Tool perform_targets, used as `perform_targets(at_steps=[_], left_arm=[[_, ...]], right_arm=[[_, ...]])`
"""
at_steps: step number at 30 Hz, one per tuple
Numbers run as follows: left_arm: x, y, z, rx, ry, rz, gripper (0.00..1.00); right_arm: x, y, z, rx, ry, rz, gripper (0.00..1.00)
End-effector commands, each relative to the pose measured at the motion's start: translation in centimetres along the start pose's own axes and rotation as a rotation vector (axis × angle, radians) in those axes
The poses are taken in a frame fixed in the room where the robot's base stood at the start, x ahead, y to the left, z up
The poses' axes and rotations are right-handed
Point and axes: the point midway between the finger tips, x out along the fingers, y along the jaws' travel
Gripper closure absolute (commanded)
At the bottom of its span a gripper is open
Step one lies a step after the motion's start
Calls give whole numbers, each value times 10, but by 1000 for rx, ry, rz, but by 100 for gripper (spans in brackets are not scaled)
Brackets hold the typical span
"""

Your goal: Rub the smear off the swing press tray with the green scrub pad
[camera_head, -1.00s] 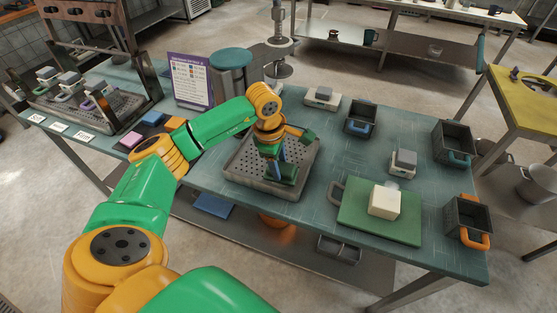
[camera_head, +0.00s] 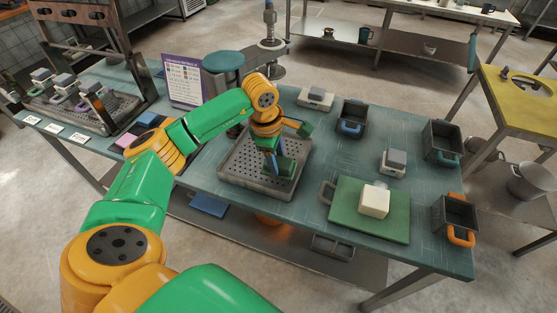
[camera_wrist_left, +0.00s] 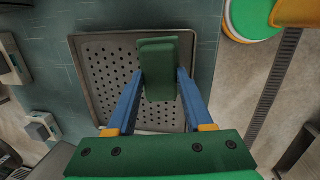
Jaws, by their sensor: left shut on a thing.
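The swing press tray (camera_head: 232,172) is a grey metal tray with a perforated floor and raised rim, near the front edge of the teal table. It also shows in the left wrist view (camera_wrist_left: 88,75). My left gripper (camera_head: 274,160) is over the tray, pointing down. Its blue fingers (camera_wrist_left: 157,88) are shut on the green scrub pad (camera_wrist_left: 157,55), which also shows in the head view (camera_head: 285,166). The pad is over the tray floor; I cannot tell whether it touches. I see no smear; the pad and gripper hide part of the floor. My right gripper is not in view.
A press post (camera_head: 269,25) with a round plate stands behind the tray. A purple sign (camera_head: 183,80) is at the back left. A green board (camera_head: 345,222) bearing a white block (camera_head: 374,202) lies to the right, near several dark bins (camera_head: 440,143). The table between tray and board is clear.

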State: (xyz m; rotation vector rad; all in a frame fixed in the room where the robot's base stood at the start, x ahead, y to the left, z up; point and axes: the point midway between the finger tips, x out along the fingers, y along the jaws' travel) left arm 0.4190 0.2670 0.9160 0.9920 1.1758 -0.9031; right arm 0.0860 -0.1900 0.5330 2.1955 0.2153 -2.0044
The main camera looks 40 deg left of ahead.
Motion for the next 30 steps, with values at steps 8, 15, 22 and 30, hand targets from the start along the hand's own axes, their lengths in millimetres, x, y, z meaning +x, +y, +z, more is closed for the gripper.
perform_targets(at_steps=[8,15,22,30], left_arm=[[-30,4,-1,-5,0,1,93],[-50,6,-2,-9,2,2,93],[-52,6,-3,-9,2,1,93],[-51,6,-3,-9,2,1,93]], right_arm=[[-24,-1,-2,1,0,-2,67],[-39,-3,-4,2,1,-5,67],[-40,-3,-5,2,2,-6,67],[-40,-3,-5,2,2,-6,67]])
